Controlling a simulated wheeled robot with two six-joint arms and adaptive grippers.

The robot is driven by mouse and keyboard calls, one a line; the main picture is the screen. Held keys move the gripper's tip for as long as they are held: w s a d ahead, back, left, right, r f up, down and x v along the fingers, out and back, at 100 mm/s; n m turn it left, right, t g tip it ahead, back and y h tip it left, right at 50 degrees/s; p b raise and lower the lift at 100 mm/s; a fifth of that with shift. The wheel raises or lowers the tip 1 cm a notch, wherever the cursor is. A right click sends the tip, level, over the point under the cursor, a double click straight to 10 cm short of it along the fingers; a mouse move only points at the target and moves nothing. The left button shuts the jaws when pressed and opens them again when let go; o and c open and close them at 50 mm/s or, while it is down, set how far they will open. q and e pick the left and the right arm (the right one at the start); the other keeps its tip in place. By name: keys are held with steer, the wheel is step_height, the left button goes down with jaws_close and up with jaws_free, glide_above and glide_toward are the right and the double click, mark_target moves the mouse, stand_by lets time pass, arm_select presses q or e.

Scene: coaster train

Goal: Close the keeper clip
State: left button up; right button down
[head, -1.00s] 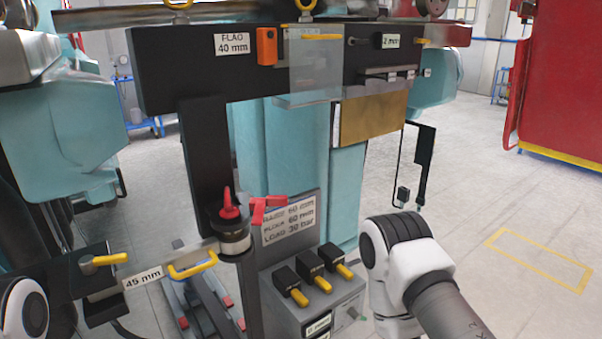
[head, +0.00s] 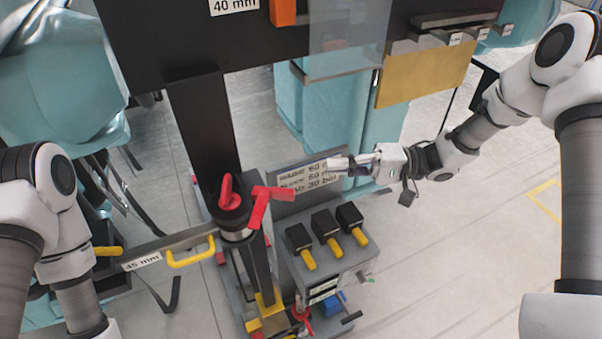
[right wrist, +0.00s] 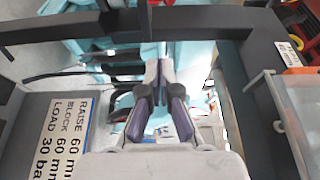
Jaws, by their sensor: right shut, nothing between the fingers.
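A red part with a raised loop (head: 230,190) sits on top of a black cylinder (head: 234,217) on the dark post. A red arm-like piece (head: 268,198) sticks out from it to the right; I take this red assembly to be the keeper clip, but cannot be sure. My right gripper (head: 337,163) is shut and empty, in front of the label panel, to the right of the red piece and apart from it in the picture. In the right wrist view its fingers (right wrist: 157,72) are together, with nothing between them. My left arm enters at left; its gripper is out of frame.
The label panel (head: 304,174) stands behind a grey box with several yellow-tipped black levers (head: 326,235). A yellow handle (head: 190,252) is on the bar marked 45 mm. A clear plate (head: 347,30) and brass plate (head: 425,72) hang above. Open floor lies right.

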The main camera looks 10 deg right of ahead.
steer(key=s+a+p, duration=0.2)
steer(key=a+p, duration=0.1)
steer(key=a, duration=0.5)
steer(key=shift+s+a, duration=0.2)
steer(key=shift+s, duration=0.1)
steer(key=shift+w+a+f, duration=0.1)
